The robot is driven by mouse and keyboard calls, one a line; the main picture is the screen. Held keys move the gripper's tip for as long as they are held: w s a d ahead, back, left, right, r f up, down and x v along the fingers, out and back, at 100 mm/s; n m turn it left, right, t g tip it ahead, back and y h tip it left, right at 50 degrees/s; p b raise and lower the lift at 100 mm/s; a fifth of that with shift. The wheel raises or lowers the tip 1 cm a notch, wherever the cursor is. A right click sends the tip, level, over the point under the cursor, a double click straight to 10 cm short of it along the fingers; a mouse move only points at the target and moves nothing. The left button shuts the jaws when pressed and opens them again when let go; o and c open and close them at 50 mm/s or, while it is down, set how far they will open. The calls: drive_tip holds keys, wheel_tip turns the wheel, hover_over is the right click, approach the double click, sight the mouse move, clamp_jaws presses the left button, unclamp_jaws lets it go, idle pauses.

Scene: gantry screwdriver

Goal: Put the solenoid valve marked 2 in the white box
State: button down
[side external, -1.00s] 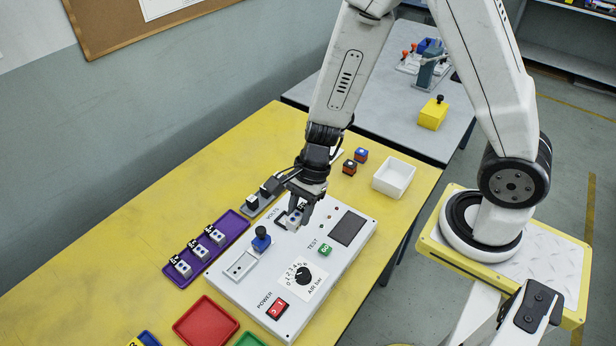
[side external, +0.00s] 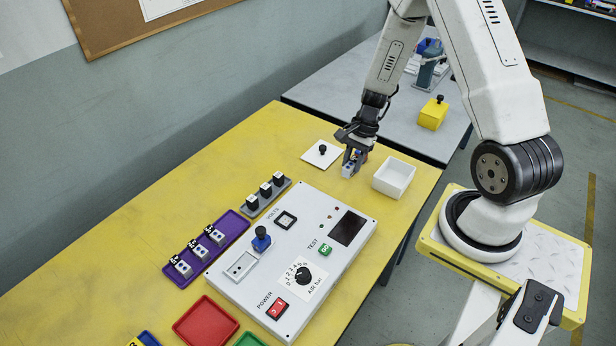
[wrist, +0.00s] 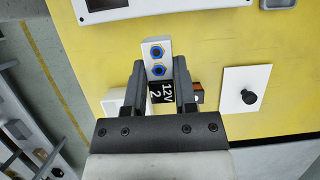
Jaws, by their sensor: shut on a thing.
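The solenoid valve marked 2 (wrist: 158,62) is a white block with two blue ports and a black top reading "12V 2". My gripper (wrist: 159,88) is shut on its black part, with a finger on each side. In the side view my gripper (side external: 352,162) holds the valve (side external: 348,171) low, just left of the white box (side external: 410,172). The box is open at the top and looks empty. In the wrist view the white box (wrist: 113,99) is partly hidden behind my left finger.
A white lid with a black knob (side external: 312,158) lies left of my gripper. A small coloured block (wrist: 198,91) is mostly hidden behind it. A purple tray (side external: 232,232) holds several valves.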

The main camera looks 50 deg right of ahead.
drive_tip(key=s+d+f, duration=0.3)
drive_tip(key=s+d, duration=0.4)
drive_tip(key=d, duration=0.5)
drive_tip(key=shift+s, duration=0.4)
drive_tip(key=shift+d+f, duration=0.1)
drive_tip(key=shift+f, duration=0.15)
drive_tip(key=shift+f, duration=2.75)
drive_tip(key=shift+f, duration=0.75)
drive_tip(key=shift+c, duration=0.6)
unclamp_jaws()
drive_tip(key=shift+r, duration=0.15)
wheel_tip(320, 180, up, 8)
idle(1.3)
